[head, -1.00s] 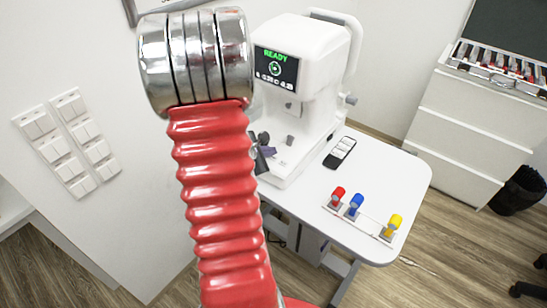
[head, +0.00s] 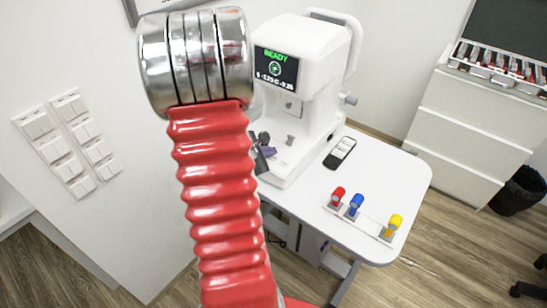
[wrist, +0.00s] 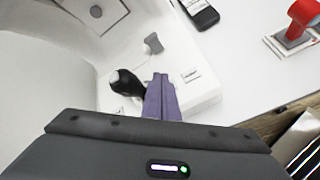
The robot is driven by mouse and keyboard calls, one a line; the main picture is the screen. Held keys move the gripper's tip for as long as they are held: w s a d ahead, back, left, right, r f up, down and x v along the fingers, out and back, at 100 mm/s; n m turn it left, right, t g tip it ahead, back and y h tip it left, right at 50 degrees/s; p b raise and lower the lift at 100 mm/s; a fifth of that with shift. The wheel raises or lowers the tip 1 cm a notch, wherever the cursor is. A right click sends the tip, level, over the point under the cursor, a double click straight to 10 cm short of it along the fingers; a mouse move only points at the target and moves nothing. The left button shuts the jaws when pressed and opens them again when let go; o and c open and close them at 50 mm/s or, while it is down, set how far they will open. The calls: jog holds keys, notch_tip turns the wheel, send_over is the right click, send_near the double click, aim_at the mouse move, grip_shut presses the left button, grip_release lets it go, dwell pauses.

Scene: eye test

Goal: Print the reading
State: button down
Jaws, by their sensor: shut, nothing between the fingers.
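The white eye-test machine (head: 318,50) stands on a white table. Its screen (head: 276,66) shows green READY above a small row of white digits, too small to read surely. My gripper (head: 268,152) is shut and empty, its purple fingers low over the machine's base. In the wrist view my gripper (wrist: 161,80) points at the base, right beside a black knob (wrist: 126,82). A grey knob (wrist: 153,43) is beyond the fingertips; it also shows in the head view (head: 290,140). A small pale label or button (wrist: 190,75) lies right of the fingers. I cannot tell whether the fingers touch anything.
A dark handset (head: 341,152) lies right of the machine. A rack with red, blue and yellow pieces (head: 356,204) is at the table's front. White drawers (head: 470,125) with a lens case (head: 500,66) stand behind right. My red arm hides the middle left.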

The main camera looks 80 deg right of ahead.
jog(key=shift+d+f, duration=0.1)
jog(key=shift+f, duration=0.55)
dwell(1.2)
jog(key=shift+r, duration=0.7)
jog(key=shift+w+a+r, duration=0.1)
jog(key=shift+a+r, duration=0.1)
jog(key=shift+r, duration=1.05)
jog(key=shift+w+a+r, duration=0.1)
jog(key=shift+a+r, duration=0.1)
jog(key=shift+r, duration=1.05)
